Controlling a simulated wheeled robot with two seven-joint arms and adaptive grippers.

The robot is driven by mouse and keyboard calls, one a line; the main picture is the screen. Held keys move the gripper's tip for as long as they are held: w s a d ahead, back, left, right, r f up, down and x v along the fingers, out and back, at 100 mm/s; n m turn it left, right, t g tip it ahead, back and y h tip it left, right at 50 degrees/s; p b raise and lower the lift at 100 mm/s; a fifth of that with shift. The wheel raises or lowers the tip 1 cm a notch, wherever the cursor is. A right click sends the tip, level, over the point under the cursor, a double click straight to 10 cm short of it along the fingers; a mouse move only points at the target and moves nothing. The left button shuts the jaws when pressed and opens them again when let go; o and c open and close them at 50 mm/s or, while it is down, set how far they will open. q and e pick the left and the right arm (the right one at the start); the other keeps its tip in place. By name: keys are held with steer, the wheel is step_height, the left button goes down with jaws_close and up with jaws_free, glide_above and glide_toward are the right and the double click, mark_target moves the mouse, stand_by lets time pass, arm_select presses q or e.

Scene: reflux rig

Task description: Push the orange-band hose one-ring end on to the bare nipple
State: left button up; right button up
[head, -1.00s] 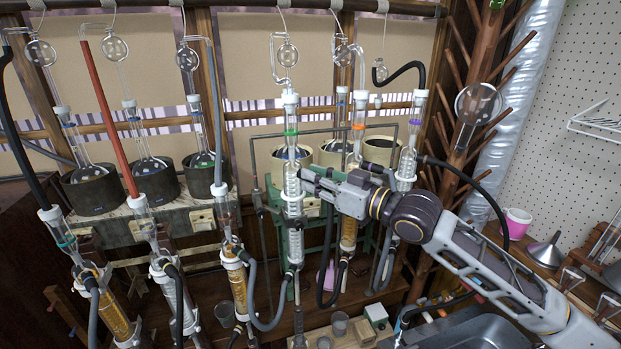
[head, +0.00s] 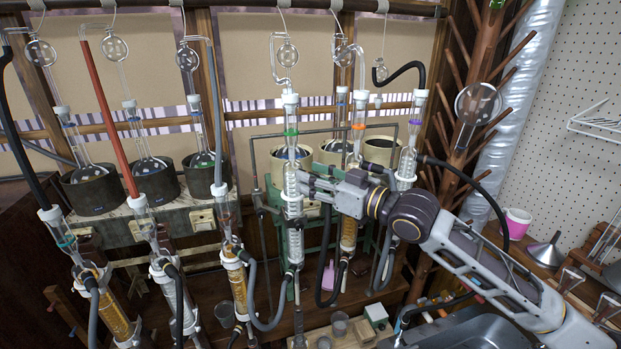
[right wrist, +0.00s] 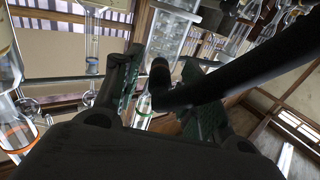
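My right gripper (head: 304,183) reaches in from the right, its tips beside the coiled glass condenser with the green band (head: 293,190). In the right wrist view the two green-padded fingers (right wrist: 162,92) stand apart. A black hose (right wrist: 255,62) crosses in front of the right finger, and its blunt end (right wrist: 160,78) lies between the fingers. I cannot see a grip on it. A black hose loop (head: 322,265) hangs below the gripper, its top hidden behind it. The orange band (head: 357,127) is on glassware behind the gripper. I cannot make out the bare nipple or a ring mark. My left gripper is not in view.
More glass condensers with hoses stand at the left, one with a red tube (head: 108,110). A wooden peg rack (head: 470,110) stands at the right. A pink cup (head: 516,222) and a funnel (head: 545,250) are on the right bench. Hoses and glassware crowd the gripper.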

steer(key=shift+d, duration=0.1)
stand_by(0.3)
steer(key=v, duration=1.1)
steer(key=shift+s+d, duration=0.25)
steer(key=shift+s, duration=0.05)
stand_by(0.8)
steer(key=shift+f, duration=0.1)
stand_by(0.4)
